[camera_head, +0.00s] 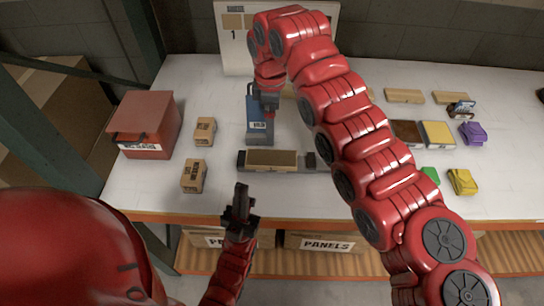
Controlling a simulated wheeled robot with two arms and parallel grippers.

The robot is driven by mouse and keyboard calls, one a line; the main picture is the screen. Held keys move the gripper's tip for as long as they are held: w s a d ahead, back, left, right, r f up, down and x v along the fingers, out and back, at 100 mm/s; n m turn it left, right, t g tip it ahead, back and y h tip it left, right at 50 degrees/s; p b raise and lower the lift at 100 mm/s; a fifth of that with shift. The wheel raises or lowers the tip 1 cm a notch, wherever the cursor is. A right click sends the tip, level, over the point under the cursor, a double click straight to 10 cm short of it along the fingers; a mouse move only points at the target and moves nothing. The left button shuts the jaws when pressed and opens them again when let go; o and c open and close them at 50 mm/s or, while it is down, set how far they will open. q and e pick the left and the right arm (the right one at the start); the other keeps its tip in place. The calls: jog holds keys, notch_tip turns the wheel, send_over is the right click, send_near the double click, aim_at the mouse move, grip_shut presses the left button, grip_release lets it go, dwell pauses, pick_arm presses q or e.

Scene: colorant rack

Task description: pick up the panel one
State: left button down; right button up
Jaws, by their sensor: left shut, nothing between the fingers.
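A white upright board with the number 1 (233,50) stands at the back of the table, partly hidden behind my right arm. A tan block (272,159) sits in a dark holder (242,160) at the front middle of the table. I cannot tell which of these is panel one. My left gripper (240,197) is shut and empty at the table's front edge, just in front of the holder. My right gripper (268,102) points down by a blue upright device with a label (258,128). Its fingertips are too small and dark to read.
A red box (146,125) and small cardboard boxes (204,131) stand on the left. Tan blocks (404,96), a yellow-topped item (438,134) and purple (473,133) and yellow (462,181) items lie on the right. A box marked PANELS (327,243) is below the table.

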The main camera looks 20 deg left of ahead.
jog(key=p, duration=0.2)
send_over(273, 158)
jog(key=f, duration=0.7)
jog(key=shift+w+a+f, duration=0.1)
jog(key=shift+a+f, duration=0.15)
jog(key=shift+f, duration=0.15)
jog(key=shift+f+p, duration=0.65)
jog(key=shift+p, duration=0.25)
jog(key=f+p, duration=0.1)
jog(key=f, duration=0.1)
jog(key=f+p, duration=0.1)
jog(key=shift+d+f, duration=0.2)
jog(key=shift+f, duration=0.35)
jog(key=c, duration=1.3)
jog(key=shift+o, duration=0.2)
jog(key=shift+r, duration=0.15)
